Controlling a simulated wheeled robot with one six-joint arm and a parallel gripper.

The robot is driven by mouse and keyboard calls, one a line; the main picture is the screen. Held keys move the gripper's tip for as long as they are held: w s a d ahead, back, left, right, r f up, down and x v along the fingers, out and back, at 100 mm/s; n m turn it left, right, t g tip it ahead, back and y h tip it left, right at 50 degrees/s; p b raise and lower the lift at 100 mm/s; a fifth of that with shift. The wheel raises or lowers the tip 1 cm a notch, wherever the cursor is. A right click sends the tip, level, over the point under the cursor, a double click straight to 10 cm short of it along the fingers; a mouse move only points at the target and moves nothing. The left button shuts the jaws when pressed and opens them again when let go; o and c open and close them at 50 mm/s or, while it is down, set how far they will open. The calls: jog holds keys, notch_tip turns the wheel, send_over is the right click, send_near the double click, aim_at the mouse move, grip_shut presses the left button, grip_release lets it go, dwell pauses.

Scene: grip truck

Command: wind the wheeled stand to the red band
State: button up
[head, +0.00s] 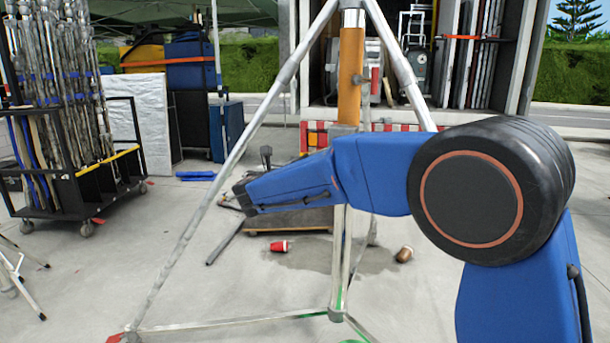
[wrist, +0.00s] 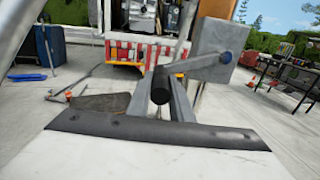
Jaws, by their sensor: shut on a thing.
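The wheeled stand has silver legs (head: 200,192) spread wide and an orange-brown column section (head: 350,75) upright in the middle of the head view. A small red part (head: 375,84) shows beside the column. I cannot clearly make out a red band on the column. In the wrist view my gripper (wrist: 162,98) has its two grey fingers on either side of a black round handle (wrist: 160,84). A grey crank arm (wrist: 206,68) runs from the handle to the right. My gripper is shut on this handle.
A cart of metal stands (head: 70,190) is at the left. A truck with an open back (head: 455,60) stands behind. A red cup (head: 279,246) and a brown cup (head: 404,254) lie on the floor. A table (wrist: 290,68) stands at the right of the wrist view.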

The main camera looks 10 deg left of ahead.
jog(key=shift+a+r, duration=0.3)
jog(key=shift+r, duration=0.5)
notch_tip(320, 180, up, 5)
jog(key=shift+w+a+r, duration=0.1)
jog(key=shift+a, duration=0.05)
jog(key=r, duration=0.1)
jog(key=d+r, duration=0.1)
jog(key=r, duration=0.2)
jog(key=shift+s+d+r, duration=0.15)
jog(key=shift+s+d, duration=0.05)
jog(key=shift+d, duration=0.05)
jog(key=shift+s+d+r, duration=0.2)
jog(key=shift+d+r, duration=0.4)
jog(key=shift+r, duration=0.05)
jog(key=shift+s+d+r, duration=0.15)
jog(key=shift+d+r, duration=0.45)
jog(key=d, duration=0.1)
jog(key=d+r, duration=0.1)
jog(key=d, duration=0.1)
jog(key=s+d, duration=0.1)
jog(key=shift+d+r, duration=0.35)
jog(key=shift+r, duration=0.05)
jog(key=s+d+f, duration=0.4)
jog(key=d+f, duration=0.5)
jog(key=d, duration=0.5)
jog(key=w+a+f, duration=0.2)
jog(key=a+f, duration=0.8)
jog(key=f, duration=0.3)
jog(key=shift+w, duration=0.4)
jog(key=o, duration=1.1)
